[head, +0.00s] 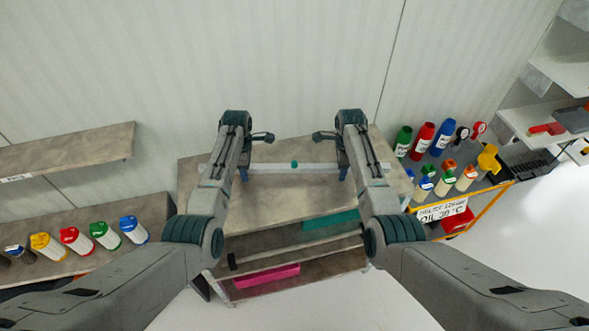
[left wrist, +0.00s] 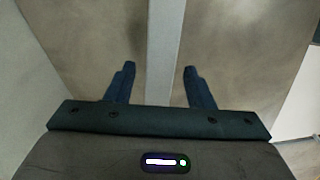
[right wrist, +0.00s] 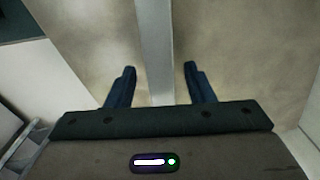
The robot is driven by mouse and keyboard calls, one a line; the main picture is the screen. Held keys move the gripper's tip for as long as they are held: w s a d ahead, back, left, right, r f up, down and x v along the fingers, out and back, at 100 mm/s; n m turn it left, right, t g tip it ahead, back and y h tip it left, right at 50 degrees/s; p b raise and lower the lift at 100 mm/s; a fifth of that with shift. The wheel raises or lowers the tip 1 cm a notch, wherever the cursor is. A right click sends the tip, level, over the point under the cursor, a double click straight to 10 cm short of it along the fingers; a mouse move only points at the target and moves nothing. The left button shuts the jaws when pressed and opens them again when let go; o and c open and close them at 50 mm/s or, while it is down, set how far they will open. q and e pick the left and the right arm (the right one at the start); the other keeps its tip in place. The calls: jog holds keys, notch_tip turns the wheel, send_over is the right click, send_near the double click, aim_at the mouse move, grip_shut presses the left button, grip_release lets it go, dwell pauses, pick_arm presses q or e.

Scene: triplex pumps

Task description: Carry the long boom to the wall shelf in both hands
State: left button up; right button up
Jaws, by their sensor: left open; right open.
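The long boom (head: 275,168) is a pale grey bar with a small green knob in its middle. It lies across the grey-brown table in the head view. My left gripper (head: 243,174) is open over its left part, and my right gripper (head: 343,174) is open over its right part. In the left wrist view the boom (left wrist: 164,45) runs between the open fingers (left wrist: 159,70), with gaps on both sides. In the right wrist view the boom (right wrist: 155,45) also runs between the spread fingers (right wrist: 159,70). A wall shelf (head: 75,152), empty on top, is at the left.
The table (head: 255,212) has lower levels with a teal piece (head: 331,225) and a pink piece (head: 266,276). A bench (head: 90,222) with several bottles stands at left. A yellow-framed cart (head: 483,212) with bottles stands close at right. The floor at lower right is clear.

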pick_arm(q)
jog(key=shift+w+f, duration=0.15)
jog(key=shift+f, duration=0.6)
pick_arm(e)
jog(key=shift+w+f, duration=0.15)
jog(key=shift+f, duration=0.6)
pick_arm(q)
jog(key=shift+c, duration=0.7)
pick_arm(e)
jog(key=shift+c, duration=0.7)
pick_arm(q)
grip_shut()
pick_arm(e)
grip_shut()
pick_arm(q)
jog(key=shift+r, duration=0.1)
pick_arm(e)
jog(key=shift+r, duration=0.1)
